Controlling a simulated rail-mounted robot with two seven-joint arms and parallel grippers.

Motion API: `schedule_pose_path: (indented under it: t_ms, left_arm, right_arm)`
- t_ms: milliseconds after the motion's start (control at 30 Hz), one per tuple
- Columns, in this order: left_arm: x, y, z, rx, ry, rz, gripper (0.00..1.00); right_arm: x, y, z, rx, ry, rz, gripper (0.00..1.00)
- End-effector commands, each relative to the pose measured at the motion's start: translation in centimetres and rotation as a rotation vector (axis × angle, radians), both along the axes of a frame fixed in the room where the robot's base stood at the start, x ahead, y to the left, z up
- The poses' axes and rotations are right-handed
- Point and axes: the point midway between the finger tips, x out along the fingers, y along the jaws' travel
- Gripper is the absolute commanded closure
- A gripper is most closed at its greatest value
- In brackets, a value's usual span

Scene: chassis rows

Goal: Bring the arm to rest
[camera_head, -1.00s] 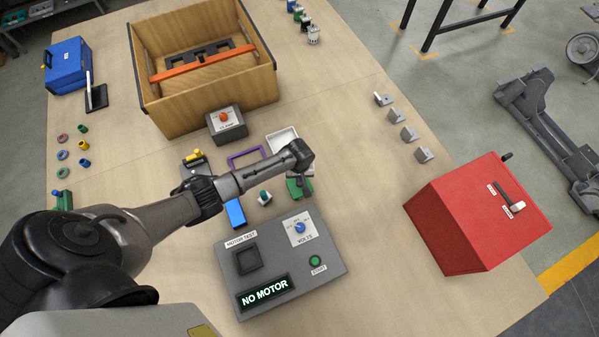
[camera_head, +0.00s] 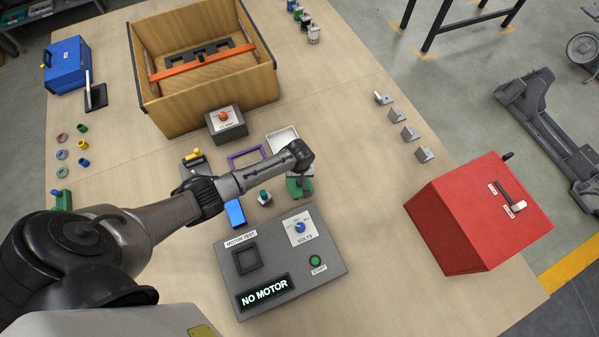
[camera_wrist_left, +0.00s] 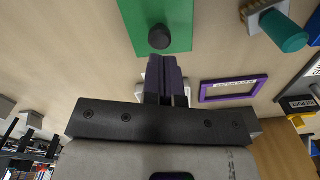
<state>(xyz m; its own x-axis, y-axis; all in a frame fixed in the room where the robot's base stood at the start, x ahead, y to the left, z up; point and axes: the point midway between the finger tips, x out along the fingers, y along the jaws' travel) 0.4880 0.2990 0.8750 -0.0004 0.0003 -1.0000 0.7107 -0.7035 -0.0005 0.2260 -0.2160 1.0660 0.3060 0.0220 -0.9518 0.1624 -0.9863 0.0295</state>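My left arm reaches in from the left in the head view. Its gripper (camera_head: 305,187) points down over the bench, by a green block (camera_head: 292,186) behind the motor test box. In the left wrist view the two dark fingers (camera_wrist_left: 165,68) are together, with nothing seen held between them. The green block (camera_wrist_left: 180,15), with a dark round knob (camera_wrist_left: 159,37), lies just beyond the fingertips there. Whether the fingers touch it cannot be told. My right arm and gripper are not in view.
The grey motor test box (camera_head: 268,252) reads "NO MOTOR". A wooden crate (camera_head: 218,98) is behind; a red box (camera_head: 468,222) stands right. Bench between is mostly clear.

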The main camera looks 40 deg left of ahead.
Motion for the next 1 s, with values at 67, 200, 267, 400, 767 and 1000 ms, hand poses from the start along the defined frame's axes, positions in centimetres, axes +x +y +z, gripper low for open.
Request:
schedule_pose_path:
  t_ms: [67, 200, 267, 400, 767, 1000]
  left_arm:
    - [0.0, 0.0, -0.3, 0.000, 0.000, 0.000, 1.00]
    - [0.0, 0.0, -0.8, 0.000, 0.000, 0.000, 1.00]
    - [0.0, 0.0, -0.9, 0.000, 0.000, 0.000, 1.00]
    - [0.0, 0.0, -1.3, -0.001, 0.001, 0.000, 1.00]
    - [0.0, 0.0, -2.3, -0.001, -0.001, 0.000, 1.00]
    - [0.0, 0.0, -3.0, -0.001, -0.001, 0.001, 1.00]
  right_arm:
    - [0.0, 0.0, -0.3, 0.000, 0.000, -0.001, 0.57]
    - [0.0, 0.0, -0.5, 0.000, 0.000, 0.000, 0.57]
    - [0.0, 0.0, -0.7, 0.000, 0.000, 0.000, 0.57]
    - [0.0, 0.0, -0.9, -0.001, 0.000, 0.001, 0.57]
    - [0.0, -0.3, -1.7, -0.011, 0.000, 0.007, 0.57]
    - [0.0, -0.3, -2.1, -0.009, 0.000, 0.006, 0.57]
